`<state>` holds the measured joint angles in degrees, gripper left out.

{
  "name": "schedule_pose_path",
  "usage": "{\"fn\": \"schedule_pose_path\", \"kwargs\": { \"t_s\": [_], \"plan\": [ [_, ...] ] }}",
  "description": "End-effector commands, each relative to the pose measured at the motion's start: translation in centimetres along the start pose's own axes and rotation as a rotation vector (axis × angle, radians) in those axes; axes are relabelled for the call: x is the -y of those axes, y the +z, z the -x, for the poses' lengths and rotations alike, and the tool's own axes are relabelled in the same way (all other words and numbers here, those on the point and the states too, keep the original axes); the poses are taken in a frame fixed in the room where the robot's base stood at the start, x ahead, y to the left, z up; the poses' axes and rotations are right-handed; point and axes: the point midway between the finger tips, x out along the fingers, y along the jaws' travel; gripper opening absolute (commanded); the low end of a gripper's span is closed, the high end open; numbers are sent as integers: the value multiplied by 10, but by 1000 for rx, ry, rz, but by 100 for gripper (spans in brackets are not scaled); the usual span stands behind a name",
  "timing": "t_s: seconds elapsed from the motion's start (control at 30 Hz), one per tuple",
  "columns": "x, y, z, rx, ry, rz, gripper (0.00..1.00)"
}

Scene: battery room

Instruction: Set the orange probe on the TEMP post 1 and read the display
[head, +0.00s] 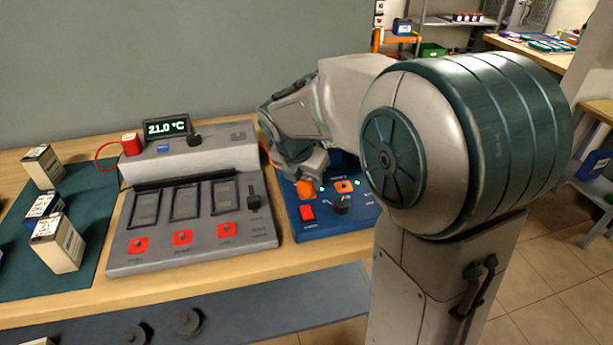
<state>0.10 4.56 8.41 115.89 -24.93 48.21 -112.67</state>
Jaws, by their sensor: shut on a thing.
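My gripper (310,170) is at the blue panel (318,232), right of the grey tester, pointing down. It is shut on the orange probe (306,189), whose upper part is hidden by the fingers. The probe's lower end is over the panel's left part; I cannot tell whether it touches a post. The post labels are too small to read. The display (167,128) on the grey tester reads 21.0 °C.
The grey tester (190,225) has three dark slots and red posts. A red plug with a looped red cable (131,143) sits at its upper left. Several boxed batteries (58,242) stand on a green mat at the left. My arm hides the bench's right part.

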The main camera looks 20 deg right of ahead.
Motion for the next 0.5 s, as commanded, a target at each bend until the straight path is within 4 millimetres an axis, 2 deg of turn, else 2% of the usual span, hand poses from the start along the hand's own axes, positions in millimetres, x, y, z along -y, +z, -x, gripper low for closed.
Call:
{"fn": "schedule_pose_path", "kwargs": {
  "t_s": [0.47, 0.5],
  "plan": [
    [0, -4, -10, 0, -1, 0, 13],
    [0, -4, -10, 0, -1, 0, 42]
  ]
}}
